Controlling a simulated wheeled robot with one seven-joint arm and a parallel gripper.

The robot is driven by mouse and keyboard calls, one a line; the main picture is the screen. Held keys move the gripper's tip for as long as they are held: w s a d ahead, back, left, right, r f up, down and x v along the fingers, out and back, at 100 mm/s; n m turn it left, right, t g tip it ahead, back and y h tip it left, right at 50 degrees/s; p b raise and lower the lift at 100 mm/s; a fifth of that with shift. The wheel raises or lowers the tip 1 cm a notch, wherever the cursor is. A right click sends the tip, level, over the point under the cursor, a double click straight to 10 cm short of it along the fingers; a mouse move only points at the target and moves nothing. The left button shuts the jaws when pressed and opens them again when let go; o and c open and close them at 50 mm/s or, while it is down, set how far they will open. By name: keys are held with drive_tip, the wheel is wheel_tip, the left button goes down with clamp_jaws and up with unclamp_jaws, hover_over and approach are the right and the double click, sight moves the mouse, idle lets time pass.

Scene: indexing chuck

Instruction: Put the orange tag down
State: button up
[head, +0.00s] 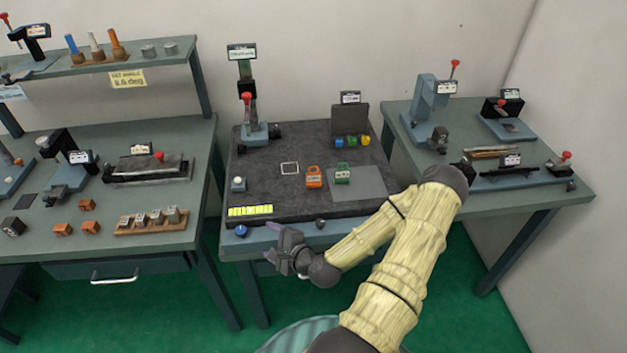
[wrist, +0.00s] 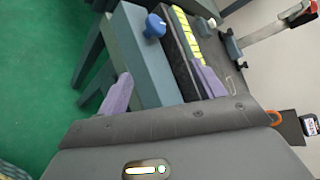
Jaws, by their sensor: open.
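The orange tag (head: 313,177), shaped like a padlock, is on the dark mat of the middle bench, left of a similar green tag (head: 343,173). My gripper (head: 270,242) is at the bench's front edge, below and left of the orange tag and apart from it. In the wrist view its two purple fingers (wrist: 163,87) are spread wide with nothing held between them. A bit of orange (wrist: 276,118) shows at the right edge of that view, mostly hidden by my gripper body; it may be the orange tag.
A white square outline (head: 290,168) lies just left of the orange tag. A blue knob (head: 241,231) sits on the bench front, close to my gripper. A yellow strip (head: 250,211) lies along the mat's front. A grey plate (head: 358,182) is at right, and a red-knobbed fixture (head: 247,110) stands behind.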

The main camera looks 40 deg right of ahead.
sight(314, 177)
drive_tip(key=d+r+m+t+h, duration=0.1)
drive_tip(key=d+m+h, duration=0.1)
drive_tip(key=m, duration=0.1)
drive_tip(key=d+r+m+t+h, duration=0.1)
drive_tip(key=d+m+h, duration=0.1)
drive_tip(key=d, duration=0.1)
drive_tip(key=d+r+m+h, duration=0.1)
drive_tip(key=d+m, duration=0.1)
drive_tip(key=m, duration=0.1)
drive_tip(key=shift+s+d+r+m+t+h, duration=0.25)
drive_tip(key=shift+d+r+m+t+h, duration=0.05)
drive_tip(key=shift+d+r+t+h, duration=0.1)
drive_tip(key=s+d+m+h, duration=0.1)
drive_tip(key=d+m+h, duration=0.1)
drive_tip(key=s+d+r+m+h, duration=0.1)
drive_tip(key=d+m, duration=0.1)
drive_tip(key=s+d+r+m+g+h, duration=0.1)
drive_tip(key=d+m+h, duration=0.1)
drive_tip(key=shift+s+d+r+m+h+p, duration=0.1)
drive_tip(key=shift+r+m+h+p, duration=0.05)
drive_tip(key=shift+m+h+p, duration=0.2)
